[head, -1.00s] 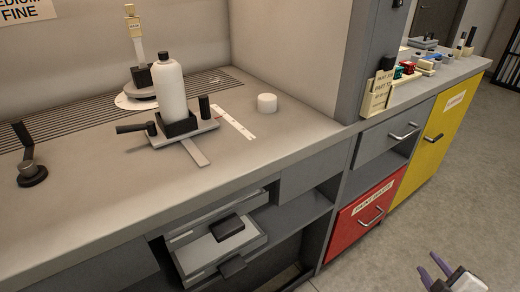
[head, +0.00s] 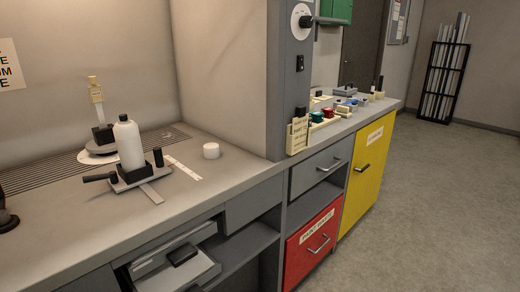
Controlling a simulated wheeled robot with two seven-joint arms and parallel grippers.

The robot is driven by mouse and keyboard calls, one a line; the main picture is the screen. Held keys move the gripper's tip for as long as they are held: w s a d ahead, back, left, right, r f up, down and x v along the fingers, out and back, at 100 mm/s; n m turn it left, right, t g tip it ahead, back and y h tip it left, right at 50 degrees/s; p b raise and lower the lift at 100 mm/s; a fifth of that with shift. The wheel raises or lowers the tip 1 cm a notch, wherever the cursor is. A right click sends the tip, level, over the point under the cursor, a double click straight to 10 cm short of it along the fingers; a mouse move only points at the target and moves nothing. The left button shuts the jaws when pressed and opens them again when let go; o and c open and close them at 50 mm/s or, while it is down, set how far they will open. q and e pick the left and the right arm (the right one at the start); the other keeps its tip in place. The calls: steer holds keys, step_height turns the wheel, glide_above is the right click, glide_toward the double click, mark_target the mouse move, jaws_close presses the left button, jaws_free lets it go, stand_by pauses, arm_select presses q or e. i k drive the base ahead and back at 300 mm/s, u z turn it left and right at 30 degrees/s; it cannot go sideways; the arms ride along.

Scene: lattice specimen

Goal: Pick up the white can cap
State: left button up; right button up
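The white can cap (head: 211,151) is a small white cylinder standing on the grey counter, to the right of a white bottle. Nothing touches it. Neither of my grippers shows in the head view now.
The white bottle (head: 129,143) stands in a dark holder with black handles. A flat white strip (head: 183,168) lies between holder and cap. A grey post (head: 290,80) rises right of the cap. Below are an open drawer (head: 175,262), a red drawer (head: 312,245) and a yellow cabinet (head: 367,175).

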mark_target(210, 151)
steer(key=z, duration=1.6)
steer(key=i, duration=1.35)
steer(key=u, duration=2)
